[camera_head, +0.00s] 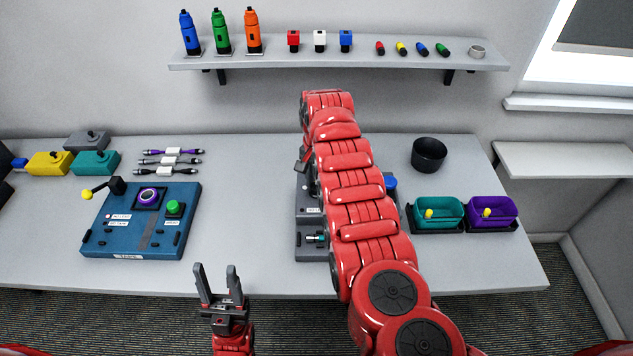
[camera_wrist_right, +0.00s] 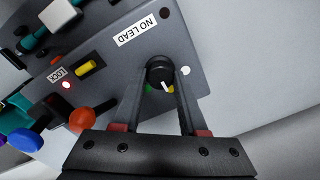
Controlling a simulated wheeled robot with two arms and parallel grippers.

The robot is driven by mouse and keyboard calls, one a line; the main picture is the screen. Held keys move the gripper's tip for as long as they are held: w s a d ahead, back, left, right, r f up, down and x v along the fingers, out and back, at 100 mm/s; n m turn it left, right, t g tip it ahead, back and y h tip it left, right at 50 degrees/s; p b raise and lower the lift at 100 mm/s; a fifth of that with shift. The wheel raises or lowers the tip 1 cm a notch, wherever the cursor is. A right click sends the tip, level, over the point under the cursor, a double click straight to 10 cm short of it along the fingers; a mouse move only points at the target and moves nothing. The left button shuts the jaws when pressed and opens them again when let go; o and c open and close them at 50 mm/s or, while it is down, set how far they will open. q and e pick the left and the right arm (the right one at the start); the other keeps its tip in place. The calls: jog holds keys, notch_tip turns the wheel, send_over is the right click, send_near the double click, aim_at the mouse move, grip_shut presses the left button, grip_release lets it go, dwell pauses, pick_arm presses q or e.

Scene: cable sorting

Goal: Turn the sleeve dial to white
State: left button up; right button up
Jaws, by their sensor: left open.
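The sleeve dial (camera_wrist_right: 159,73) is a round black knob on a grey panel (camera_wrist_right: 118,62) in the right wrist view. A white dot (camera_wrist_right: 185,70) lies to its right, and green and yellow marks show at its lower edge. Its white pointer line points down and slightly right, near the yellow mark. My right gripper (camera_wrist_right: 161,82) has one finger on each side of the knob, its tips closed against it. In the head view my red right arm hides the dial and much of the grey station (camera_head: 309,225). My left gripper (camera_head: 219,285) is open and empty before the table's front edge.
The panel also carries a red ball knob (camera_wrist_right: 81,119), a blue knob (camera_wrist_right: 25,139) and a yellow lock switch (camera_wrist_right: 86,69). A blue control box (camera_head: 120,245) stands left on the table. Teal (camera_head: 438,226) and purple (camera_head: 491,226) bins and a black bowl (camera_head: 429,154) stand right.

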grip_shut()
jog(key=shift+w+f+n+b, duration=0.1)
jog(key=shift+f+n+b, duration=0.05)
jog(key=shift+n+b, duration=0.65)
jog(key=n+b, duration=0.5)
jog(key=shift+f, duration=0.1)
jog(key=n+b, duration=0.1)
jog(key=n, duration=0.1)
jog(key=shift+r+n+b, duration=0.2)
jog(key=shift+n+b, duration=0.1)
jog(key=shift+b, duration=0.05)
jog(key=shift+n+b, duration=0.4)
jog(key=shift+n, duration=1)
